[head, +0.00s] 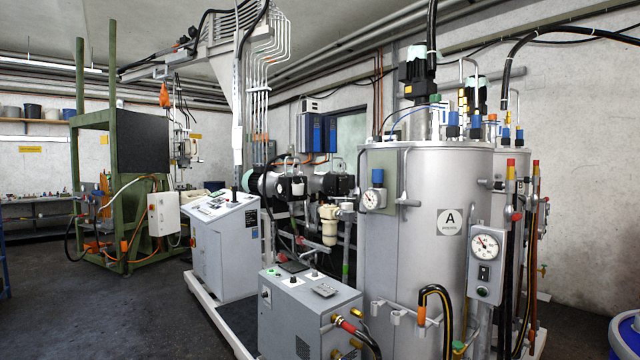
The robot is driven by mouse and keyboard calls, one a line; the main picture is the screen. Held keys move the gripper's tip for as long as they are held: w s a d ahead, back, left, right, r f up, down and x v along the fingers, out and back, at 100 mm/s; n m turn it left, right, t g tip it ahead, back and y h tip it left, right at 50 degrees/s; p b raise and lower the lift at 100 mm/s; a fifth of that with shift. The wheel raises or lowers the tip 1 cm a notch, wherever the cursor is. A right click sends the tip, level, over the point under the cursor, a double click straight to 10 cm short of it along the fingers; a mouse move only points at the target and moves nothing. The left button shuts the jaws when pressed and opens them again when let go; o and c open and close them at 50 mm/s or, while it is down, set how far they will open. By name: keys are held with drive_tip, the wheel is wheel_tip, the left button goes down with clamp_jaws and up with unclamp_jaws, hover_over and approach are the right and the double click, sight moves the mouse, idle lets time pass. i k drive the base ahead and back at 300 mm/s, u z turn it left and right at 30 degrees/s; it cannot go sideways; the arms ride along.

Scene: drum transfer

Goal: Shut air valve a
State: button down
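A large silver drum (425,270) stands right of centre, with a round label reading "A" (450,222) on its front. A small pressure gauge (373,200) with a blue-topped fitting (378,178) above it sits on a plate at the drum's upper left. A larger gauge box (487,258) is mounted at its right front. Several blue and red-tipped fittings show around the drum tops. I cannot tell which fitting is air valve a, or whether it is open or shut. My gripper is not in view.
A grey control box (310,312) with a hose stands low in front, left of the drum. A sloped control console (225,245) and a green frame (112,150) are further left. A blue drum (624,335) is at the lower right. Dark floor (100,310) is clear at the lower left.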

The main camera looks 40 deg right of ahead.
sight(351, 177)
drive_tip(key=u, duration=0.05)
drive_tip(key=i, duration=1.85)
drive_tip(key=z, duration=1.05)
drive_tip(key=i, duration=1)
drive_tip(key=z, duration=0.95)
